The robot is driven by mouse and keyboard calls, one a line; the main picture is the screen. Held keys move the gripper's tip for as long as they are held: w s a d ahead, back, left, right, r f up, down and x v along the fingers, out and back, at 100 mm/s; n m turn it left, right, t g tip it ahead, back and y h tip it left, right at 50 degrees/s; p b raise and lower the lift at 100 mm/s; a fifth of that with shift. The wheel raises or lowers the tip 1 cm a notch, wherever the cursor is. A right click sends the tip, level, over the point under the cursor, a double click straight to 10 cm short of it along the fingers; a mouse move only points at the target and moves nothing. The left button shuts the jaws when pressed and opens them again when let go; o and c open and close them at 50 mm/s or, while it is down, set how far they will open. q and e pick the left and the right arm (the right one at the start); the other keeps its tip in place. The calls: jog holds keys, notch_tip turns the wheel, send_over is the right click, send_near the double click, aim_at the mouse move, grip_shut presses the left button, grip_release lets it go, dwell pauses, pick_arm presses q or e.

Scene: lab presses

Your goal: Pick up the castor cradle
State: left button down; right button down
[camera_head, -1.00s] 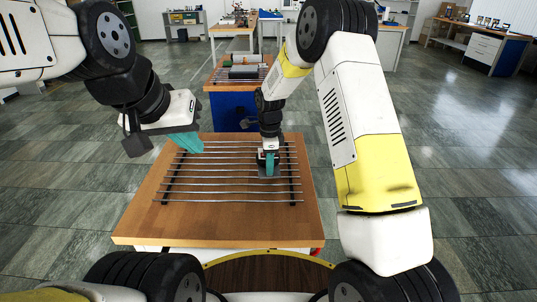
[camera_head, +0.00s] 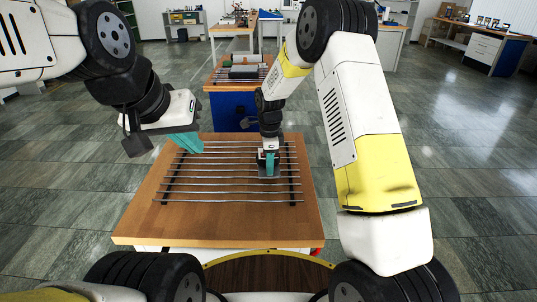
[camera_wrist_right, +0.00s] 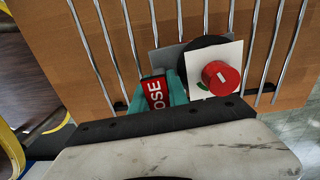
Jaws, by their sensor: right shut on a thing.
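My right gripper (camera_head: 268,164) is low over the rod rack on the wooden table, its teal fingers pointing down. In the right wrist view its teal fingers (camera_wrist_right: 160,92) are closed on a piece with a red block lettered "OSE". A grey plate, which I take for the castor cradle (camera_wrist_right: 167,61), shows behind the fingers; it also shows as a small grey shape in the head view (camera_head: 268,177). A black disc and a white square with a red knob (camera_wrist_right: 221,76) are beside the fingers. I cannot tell whether the piece touches the rods. My left gripper (camera_head: 163,144) is open and empty at the table's left.
The rack of parallel metal rods (camera_head: 210,185) lies on the wooden table (camera_head: 145,225). The table's front is bare. A second table with grey items (camera_head: 245,72) stands behind, and benches line the room. The tiled floor is clear on both sides.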

jog(key=shift+w+r, duration=0.1)
jog(key=shift+r, duration=0.05)
jog(key=shift+r, duration=0.35)
notch_tip(320, 180, up, 3)
jog(key=shift+f, duration=0.1)
jog(key=s+r, duration=0.1)
jog(key=s, duration=1.5)
jog(key=shift+r, duration=0.15)
jog(key=shift+a, duration=0.1)
jog(key=shift+w+f, duration=0.75)
jog(key=shift+w, duration=1.9)
jog(key=shift+w+f, duration=0.7)
jog(key=shift+w, duration=2)
jog(key=shift+w+f, duration=0.75)
jog(key=shift+w, duration=1.9)
jog(key=shift+s+f, duration=0.1)
jog(key=shift+f, duration=0.25)
